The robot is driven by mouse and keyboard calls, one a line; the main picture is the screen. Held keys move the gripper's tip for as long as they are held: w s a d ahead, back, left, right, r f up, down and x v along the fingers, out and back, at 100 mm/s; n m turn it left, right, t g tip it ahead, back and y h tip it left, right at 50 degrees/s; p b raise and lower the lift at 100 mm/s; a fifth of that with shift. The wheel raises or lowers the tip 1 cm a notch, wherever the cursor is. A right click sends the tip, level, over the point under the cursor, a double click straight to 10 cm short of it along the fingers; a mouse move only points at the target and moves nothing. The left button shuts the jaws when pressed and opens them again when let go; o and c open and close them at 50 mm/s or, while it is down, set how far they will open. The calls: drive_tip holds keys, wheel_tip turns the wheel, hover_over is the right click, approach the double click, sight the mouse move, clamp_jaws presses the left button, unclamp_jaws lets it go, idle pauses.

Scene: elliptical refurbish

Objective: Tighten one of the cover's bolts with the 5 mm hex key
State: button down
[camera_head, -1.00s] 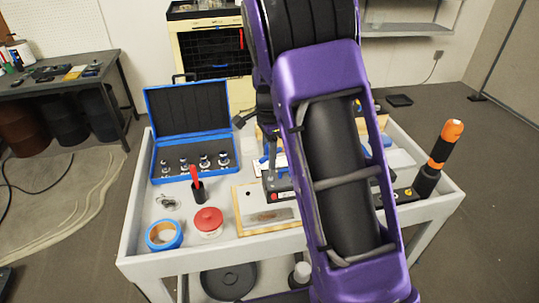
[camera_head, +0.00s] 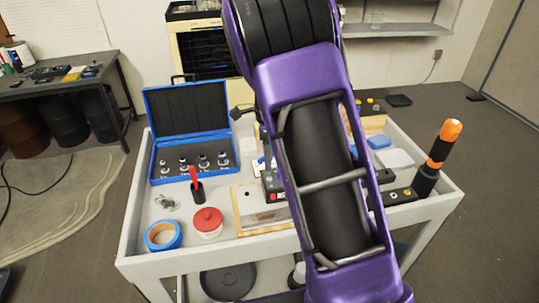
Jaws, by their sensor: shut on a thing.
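A small dark unit with a red button (camera_head: 271,197) sits on the cart, largely hidden by my purple arm. I cannot make out the cover or its bolts. A dark edge of what looks like my gripper (camera_head: 263,143) shows left of the arm, above the unit. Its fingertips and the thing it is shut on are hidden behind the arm. I cannot identify the 5 mm hex key. A red-handled tool (camera_head: 196,180) stands in a small black holder.
The grey cart (camera_head: 205,261) carries an open blue case (camera_head: 152,130) with several metal pieces, a blue tape roll (camera_head: 163,226), a red-lidded jar (camera_head: 207,217) and a wooden board (camera_head: 239,207). An orange-and-black tool (camera_head: 445,143) stands upright at the right. A workbench (camera_head: 55,76) is at the back left.

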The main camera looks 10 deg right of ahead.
drive_tip(key=shift+w+a+r, duration=0.25)
drive_tip(key=shift+a+r, duration=0.05)
drive_tip(key=shift+s+d+r, duration=0.1)
drive_tip(key=shift+d+r, duration=0.05)
drive_tip(key=shift+r, duration=4.1)
